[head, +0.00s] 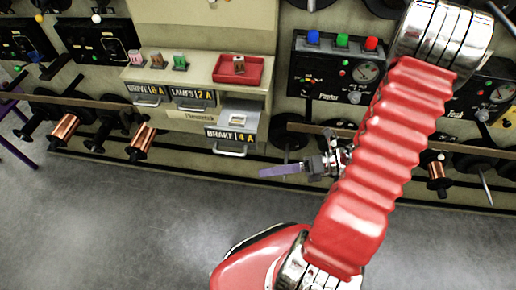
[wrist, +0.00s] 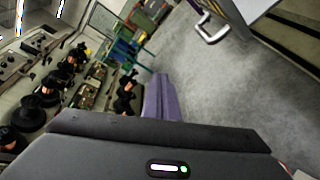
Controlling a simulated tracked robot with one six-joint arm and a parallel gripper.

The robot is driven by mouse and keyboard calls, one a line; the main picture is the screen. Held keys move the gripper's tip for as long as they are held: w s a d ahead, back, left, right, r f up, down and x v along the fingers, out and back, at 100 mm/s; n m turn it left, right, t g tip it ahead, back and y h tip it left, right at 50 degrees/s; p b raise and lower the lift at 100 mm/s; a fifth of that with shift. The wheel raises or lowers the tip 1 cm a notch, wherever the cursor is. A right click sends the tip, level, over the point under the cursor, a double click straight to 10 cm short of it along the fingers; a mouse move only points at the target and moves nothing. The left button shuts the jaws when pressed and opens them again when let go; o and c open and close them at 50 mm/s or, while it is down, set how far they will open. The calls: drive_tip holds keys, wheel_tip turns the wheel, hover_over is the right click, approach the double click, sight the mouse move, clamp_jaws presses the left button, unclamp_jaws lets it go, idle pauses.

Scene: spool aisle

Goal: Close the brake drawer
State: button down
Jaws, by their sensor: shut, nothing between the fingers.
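The brake drawer (head: 230,134), labelled "BRAKE 4 A", is pulled out from the beige cabinet, with its grey inside and a small pale item showing. Its handle (head: 230,152) is on the front, below the label. My gripper (head: 264,172) has purple fingers that are shut and empty. In the head view it is to the right of the drawer and a little lower, pointing left and apart from it. In the wrist view my shut fingers (wrist: 158,98) point away over the floor. A pale box edge with a metal handle (wrist: 212,34), which looks like the drawer, is at the top.
Two more drawers, "DRIVE 6 A" (head: 149,96) and "LAMPS 2 A" (head: 192,99), sit to the left, looking shut. A red tray (head: 239,69) is on the counter above. Copper spools (head: 64,129) line the rail. The grey floor (head: 120,215) in front is clear.

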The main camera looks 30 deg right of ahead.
drive_tip(key=d+f+m+t+h, duration=0.2)
drive_tip(key=d+f+m+t, duration=0.2)
drive_tip(key=m, duration=0.7)
drive_tip(key=d+t, duration=0.2)
drive_tip(key=t, duration=0.1)
drive_tip(key=shift+w+f, duration=0.2)
drive_tip(key=shift+f, duration=0.05)
drive_tip(key=shift+w, duration=0.1)
drive_tip(key=w+a, duration=0.4)
drive_tip(key=w, duration=0.6)
drive_tip(key=shift+w, duration=0.4)
drive_tip(key=shift+d, duration=0.1)
